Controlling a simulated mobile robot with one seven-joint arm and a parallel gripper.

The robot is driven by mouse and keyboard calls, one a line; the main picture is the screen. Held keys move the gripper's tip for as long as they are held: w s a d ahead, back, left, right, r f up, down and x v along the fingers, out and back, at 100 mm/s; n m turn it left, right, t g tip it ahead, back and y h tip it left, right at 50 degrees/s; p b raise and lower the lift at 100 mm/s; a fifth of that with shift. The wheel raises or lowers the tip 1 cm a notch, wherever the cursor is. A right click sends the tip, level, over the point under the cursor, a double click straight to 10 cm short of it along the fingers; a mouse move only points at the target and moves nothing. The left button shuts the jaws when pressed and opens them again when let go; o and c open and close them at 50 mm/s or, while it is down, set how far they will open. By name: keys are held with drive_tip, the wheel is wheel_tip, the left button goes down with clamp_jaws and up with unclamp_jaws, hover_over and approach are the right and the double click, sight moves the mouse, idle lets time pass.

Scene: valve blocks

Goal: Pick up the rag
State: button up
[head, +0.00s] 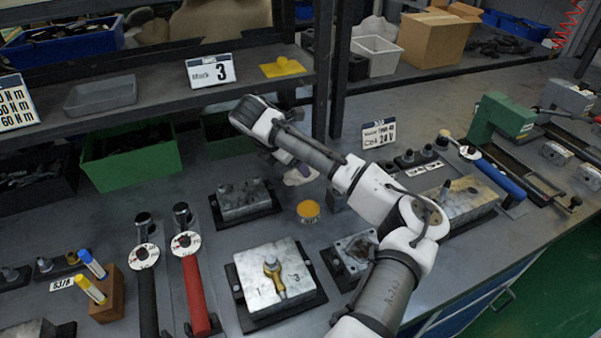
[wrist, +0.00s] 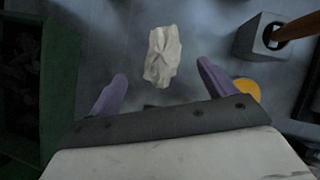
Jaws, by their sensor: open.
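The rag (wrist: 163,52) is a pale, crumpled cloth lying on the grey bench top in the wrist view. In the head view a pale patch (head: 299,177) shows below my forearm, partly hidden by it; it appears to be the rag. My gripper (wrist: 161,72) is open, with its two purple fingers spread. The rag lies ahead of and between the fingertips, and nothing is held. In the head view my arm hides most of the gripper.
A yellow round tin (head: 308,210) stands close to the right finger. A green bin (head: 130,160) sits under the shelf. A small grey block with a wooden handle (wrist: 262,38) is at upper right. Valve blocks and torque wrenches crowd the front.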

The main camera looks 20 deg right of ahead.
drive_tip(key=p+x, duration=0.1)
drive_tip(key=x, duration=0.4)
drive_tip(key=shift+s+d+f, duration=0.1)
drive_tip(key=shift+s, duration=0.05)
drive_tip(key=c, duration=1.1)
